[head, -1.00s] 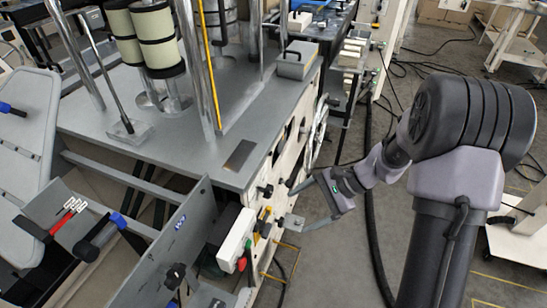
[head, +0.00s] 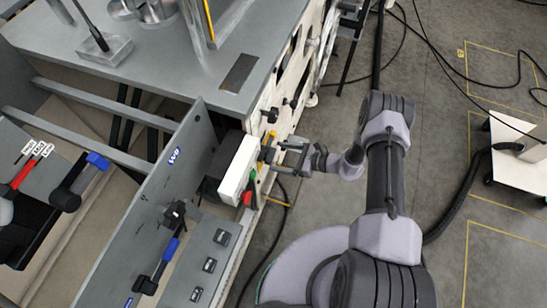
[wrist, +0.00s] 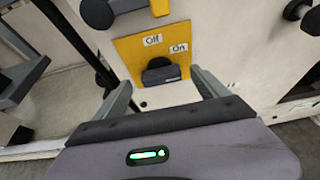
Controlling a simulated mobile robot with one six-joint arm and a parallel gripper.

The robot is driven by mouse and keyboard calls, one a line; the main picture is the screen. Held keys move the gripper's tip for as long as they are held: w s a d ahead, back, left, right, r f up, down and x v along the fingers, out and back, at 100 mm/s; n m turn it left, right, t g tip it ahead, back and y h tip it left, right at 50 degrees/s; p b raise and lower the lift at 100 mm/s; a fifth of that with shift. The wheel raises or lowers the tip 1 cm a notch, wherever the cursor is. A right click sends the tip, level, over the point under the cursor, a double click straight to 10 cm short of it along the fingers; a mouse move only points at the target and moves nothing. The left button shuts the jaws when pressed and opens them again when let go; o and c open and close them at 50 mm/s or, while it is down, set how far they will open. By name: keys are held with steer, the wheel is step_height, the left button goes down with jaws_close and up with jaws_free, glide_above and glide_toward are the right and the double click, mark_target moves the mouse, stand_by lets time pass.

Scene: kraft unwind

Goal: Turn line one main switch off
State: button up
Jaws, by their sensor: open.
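The main switch is a black knob (wrist: 161,73) on a yellow plate (wrist: 128,52) with the labels "Off" and "On", in the wrist view. Its dark bar lies nearly level below the labels; which label it points to is hard to tell. My gripper (wrist: 160,80) is open, one finger on each side of the knob in the picture, with nothing held. Contact with the knob cannot be judged. In the head view my gripper (head: 284,152) is at the machine's side panel, in front of the small yellow plate (head: 267,151); the knob is not clear there.
A white box (head: 238,168) with red and green buttons sits just left of my gripper in the head view. Black knobs (head: 269,115) stick out of the panel above it. A grey guard plate (head: 160,190) stands further left. Floor (head: 440,140) at right is mostly open, with cables.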

mark_target(273, 155)
steer(key=shift+b+x, duration=0.3)
steer(key=shift+x, duration=1.55)
steer(key=c, duration=1.4)
